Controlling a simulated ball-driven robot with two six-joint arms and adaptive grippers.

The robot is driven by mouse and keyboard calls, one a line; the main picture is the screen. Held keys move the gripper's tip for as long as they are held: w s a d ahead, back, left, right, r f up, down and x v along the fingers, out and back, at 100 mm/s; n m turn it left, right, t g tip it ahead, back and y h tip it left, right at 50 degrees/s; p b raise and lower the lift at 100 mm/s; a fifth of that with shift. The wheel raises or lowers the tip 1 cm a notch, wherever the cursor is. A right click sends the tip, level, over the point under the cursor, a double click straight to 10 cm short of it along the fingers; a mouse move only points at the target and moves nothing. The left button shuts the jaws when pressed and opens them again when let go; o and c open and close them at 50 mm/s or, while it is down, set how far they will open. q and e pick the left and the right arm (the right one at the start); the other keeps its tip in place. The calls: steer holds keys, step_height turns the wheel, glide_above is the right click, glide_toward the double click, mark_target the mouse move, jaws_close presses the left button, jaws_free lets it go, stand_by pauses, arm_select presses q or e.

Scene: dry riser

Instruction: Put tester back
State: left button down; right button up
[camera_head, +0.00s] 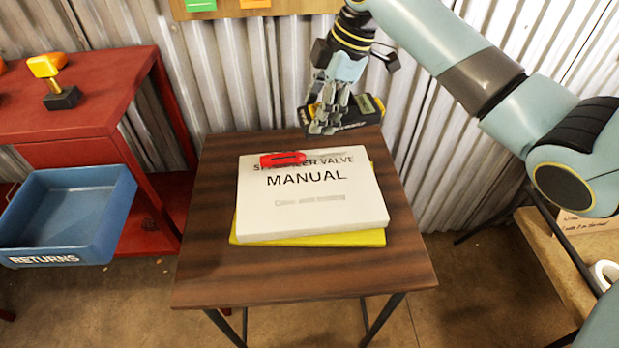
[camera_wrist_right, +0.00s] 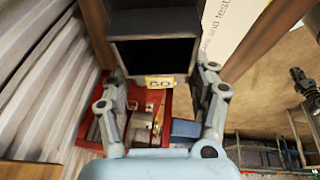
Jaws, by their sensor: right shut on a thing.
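A black and yellow tester (camera_head: 367,105) with a small greenish display is at the back edge of the brown side table. My right gripper (camera_head: 328,118) comes down from above and is shut on it, hiding its left part. I cannot tell whether the tester touches the tabletop. In the right wrist view a dark grey and black body (camera_wrist_right: 155,48), likely the tester, fills the space between the fingers. A small yellow label (camera_wrist_right: 160,82) shows at its lower edge. My left gripper is not in view.
A white manual (camera_head: 310,205) lies on a yellow book (camera_head: 300,240) on the wooden table (camera_head: 230,285), with a red-handled screwdriver (camera_head: 283,159) on top. Left are a red bench (camera_head: 90,110), a yellow-topped tool (camera_head: 48,68) and a blue RETURNS bin (camera_head: 70,250). Corrugated wall (camera_head: 235,75) stands behind.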

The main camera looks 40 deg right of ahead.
steer(key=shift+s+d+m+y, duration=0.3)
steer(key=shift+d+m, duration=0.3)
steer(key=shift+m, duration=0.2)
steer(key=shift+s+f+m, duration=0.1)
steer(key=shift+f+m, duration=0.05)
steer(key=shift+m, duration=0.15)
steer(key=a+f, duration=0.2)
steer(key=a, duration=0.1)
steer(key=s+a+f, duration=0.1)
steer(key=a+f, duration=0.1)
steer(key=a, duration=0.2)
steer(key=s+a+f, duration=0.1)
steer(key=a+f, duration=0.2)
steer(key=a, duration=0.1)
steer(key=shift+s+a+p, duration=0.1)
steer(key=shift+a+p, duration=0.05)
steer(key=shift+p, duration=0.25)
steer(key=shift+f, duration=1.95)
steer(key=o, duration=1.4)
